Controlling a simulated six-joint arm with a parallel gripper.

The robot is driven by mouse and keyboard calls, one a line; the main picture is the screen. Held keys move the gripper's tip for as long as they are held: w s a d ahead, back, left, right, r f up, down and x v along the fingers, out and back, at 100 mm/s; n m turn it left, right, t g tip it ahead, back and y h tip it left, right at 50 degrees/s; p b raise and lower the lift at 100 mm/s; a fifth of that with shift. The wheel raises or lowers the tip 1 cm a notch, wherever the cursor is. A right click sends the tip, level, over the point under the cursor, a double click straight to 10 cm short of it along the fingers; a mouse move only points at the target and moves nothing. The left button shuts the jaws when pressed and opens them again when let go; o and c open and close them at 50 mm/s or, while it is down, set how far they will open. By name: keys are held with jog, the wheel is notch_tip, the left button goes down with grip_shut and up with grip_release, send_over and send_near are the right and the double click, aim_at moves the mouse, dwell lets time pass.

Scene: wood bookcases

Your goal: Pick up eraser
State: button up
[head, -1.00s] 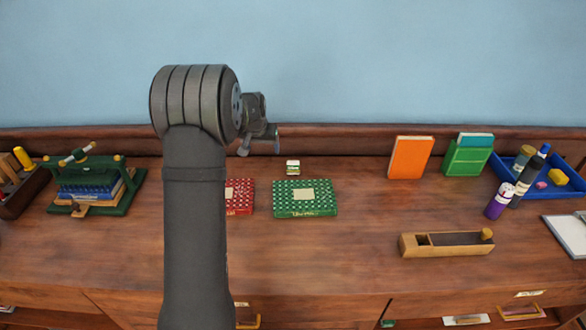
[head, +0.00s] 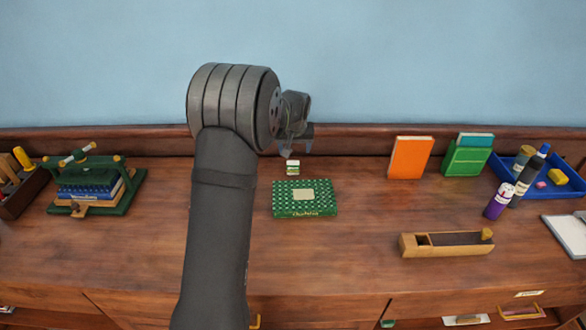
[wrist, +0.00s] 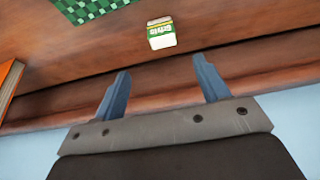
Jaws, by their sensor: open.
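The eraser looks to be a small white block with a green lettered sleeve (head: 293,168), lying on the wooden desk behind the green patterned box (head: 305,198). In the wrist view the eraser (wrist: 161,33) shows near the top, past the fingertips and between their lines. My gripper (head: 295,149) is open and empty, above the back of the desk and close over the eraser in the head view. Its two blue-grey fingers (wrist: 161,67) are apart and touch nothing that I can see.
The desk's raised back edge (head: 350,142) runs behind the eraser. An orange book (head: 410,157), a green holder (head: 467,157), a blue tray (head: 560,190) and a wooden plane-like box (head: 446,243) stand to the right. A green press (head: 97,182) is at left. The middle desk is mostly clear.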

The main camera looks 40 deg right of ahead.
aim_at(293, 163)
jog(key=x, duration=0.7)
jog(key=shift+w+d+f, duration=0.1)
jog(key=shift+f, duration=0.25)
jog(key=shift+x, duration=2.6)
jog(key=shift+w, duration=0.15)
jog(key=shift+c, duration=0.5)
jog(key=c, duration=1)
